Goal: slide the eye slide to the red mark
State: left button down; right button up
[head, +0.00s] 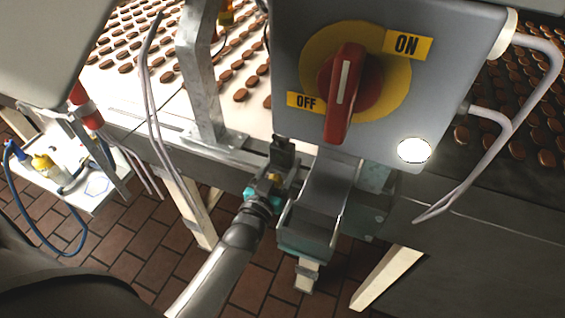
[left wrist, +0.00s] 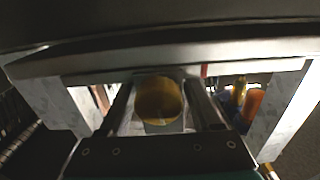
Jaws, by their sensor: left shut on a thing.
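My left gripper (head: 283,152) is at the edge of the conveyor frame, just left of the chute and below the switch box. It is shut. In the left wrist view a round yellow piece (left wrist: 158,98) sits between its two fingers; I take it to be part of the eye slide, whose body is mostly hidden by the gripper. A thin red streak (left wrist: 204,71) shows on the rail right of the fingers in that view. I cannot tell if it is the red mark. No red mark is clear in the head view. My right gripper is not in view.
A grey switch box (head: 440,60) with a red knob (head: 342,90) stands close above the gripper. A metal chute (head: 325,190) is to its right, a steel post (head: 203,70) to its left. Rows of brown biscuits lie on the white belt (head: 160,95). A side cart (head: 85,190) holds bottles.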

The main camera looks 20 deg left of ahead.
pick_arm(q)
jog(key=a, duration=0.4)
jog(key=shift+s+a, duration=0.15)
dwell(0.4)
jog(key=shift+c, duration=1.2)
grip_release()
jog(key=shift+s, duration=0.1)
jog(key=s+d+p, duration=0.1)
jog(key=s, duration=1.4)
